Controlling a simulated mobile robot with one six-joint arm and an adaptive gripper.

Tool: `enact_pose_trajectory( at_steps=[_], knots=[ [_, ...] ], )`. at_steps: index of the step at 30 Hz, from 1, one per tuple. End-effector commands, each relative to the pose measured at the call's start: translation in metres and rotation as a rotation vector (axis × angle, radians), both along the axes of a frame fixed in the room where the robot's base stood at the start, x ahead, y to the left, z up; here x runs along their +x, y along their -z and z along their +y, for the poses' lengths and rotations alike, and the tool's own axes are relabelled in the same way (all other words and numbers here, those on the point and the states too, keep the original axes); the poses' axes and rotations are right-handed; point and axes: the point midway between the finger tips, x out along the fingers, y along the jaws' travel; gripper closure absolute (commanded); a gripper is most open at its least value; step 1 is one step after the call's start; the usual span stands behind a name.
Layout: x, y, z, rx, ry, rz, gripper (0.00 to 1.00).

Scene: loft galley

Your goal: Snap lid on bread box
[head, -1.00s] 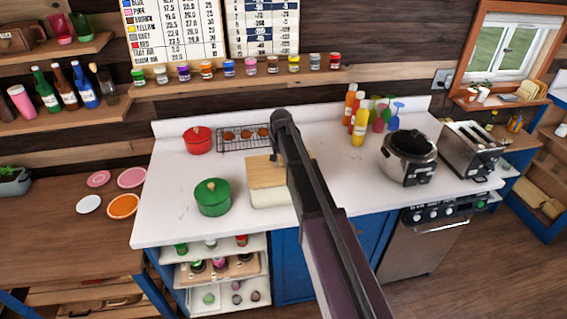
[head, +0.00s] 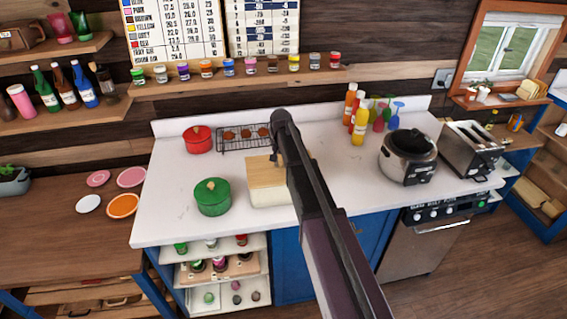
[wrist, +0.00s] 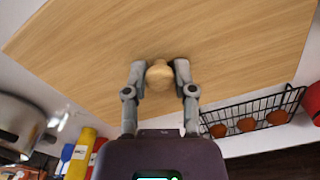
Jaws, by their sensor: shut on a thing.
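The bread box (head: 270,197) is a cream box on the white counter, right of the green pot. Its wooden lid (head: 264,173) lies over the box's top in the head view. I cannot tell whether the lid is fully seated or a little above the rim. In the wrist view the lid (wrist: 235,45) fills the upper part, with a round wooden knob (wrist: 159,77). My gripper (wrist: 160,70) is shut on this knob, one finger on each side. In the head view my arm hides the knob and the right part of the lid and box.
A green pot (head: 212,198) stands close left of the box. A red pot (head: 198,140) and a wire basket (head: 233,138) with brown round items stand behind. Sauce bottles (head: 360,127), a cooker (head: 408,158) and a toaster (head: 470,150) stand right. The front left counter is clear.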

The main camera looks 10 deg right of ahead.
Motion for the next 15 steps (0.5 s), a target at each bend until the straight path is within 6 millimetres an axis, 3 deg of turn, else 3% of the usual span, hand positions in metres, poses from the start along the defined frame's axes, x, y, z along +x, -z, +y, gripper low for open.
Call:
enact_pose_trajectory(
  at_steps=[12,13,15],
  knots=[
    [0.0,0.0004,-0.0002,0.0,0.0,0.0,1.0],
    [0.0,0.0004,-0.0003,0.0,0.0,0.0,0.59],
    [0.0001,0.0004,-0.0003,0.0,0.0,0.0,0.39]
  ],
)
